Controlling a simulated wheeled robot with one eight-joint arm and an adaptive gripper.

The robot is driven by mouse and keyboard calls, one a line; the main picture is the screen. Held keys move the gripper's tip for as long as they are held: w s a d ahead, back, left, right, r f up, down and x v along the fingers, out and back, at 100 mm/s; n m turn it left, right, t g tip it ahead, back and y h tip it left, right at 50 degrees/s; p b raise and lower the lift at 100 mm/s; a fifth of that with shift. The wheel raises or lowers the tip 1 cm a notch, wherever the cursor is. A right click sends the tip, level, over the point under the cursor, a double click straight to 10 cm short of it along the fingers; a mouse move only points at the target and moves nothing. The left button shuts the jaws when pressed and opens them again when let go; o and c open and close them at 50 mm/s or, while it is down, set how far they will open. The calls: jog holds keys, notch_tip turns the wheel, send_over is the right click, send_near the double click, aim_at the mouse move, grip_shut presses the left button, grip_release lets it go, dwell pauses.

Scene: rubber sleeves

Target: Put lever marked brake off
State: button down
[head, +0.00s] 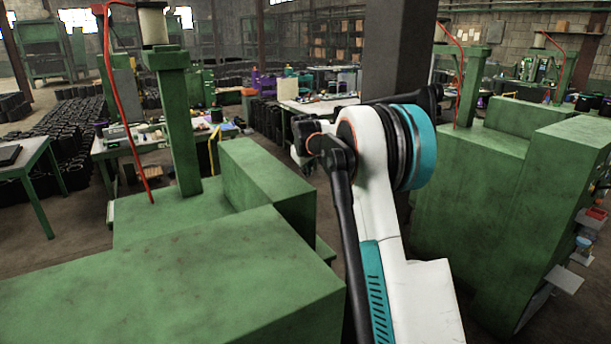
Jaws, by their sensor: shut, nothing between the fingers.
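No lever marked brake can be made out in the head view. My own arm rises through the middle right, with a white link and a teal-banded joint. The lever may be hidden behind my arm or the green machines, or be out of frame.
Green machine blocks (150,285) fill the lower left, with a green post (180,130) and red hose (113,100). Another green machine (470,190) stands close on the right. A dark pillar (400,50) rises behind my arm. Cluttered tables (318,104) stand beyond.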

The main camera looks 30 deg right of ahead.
jog(key=v, duration=0.6)
jog(key=shift+r, duration=0.1)
dwell(0.4)
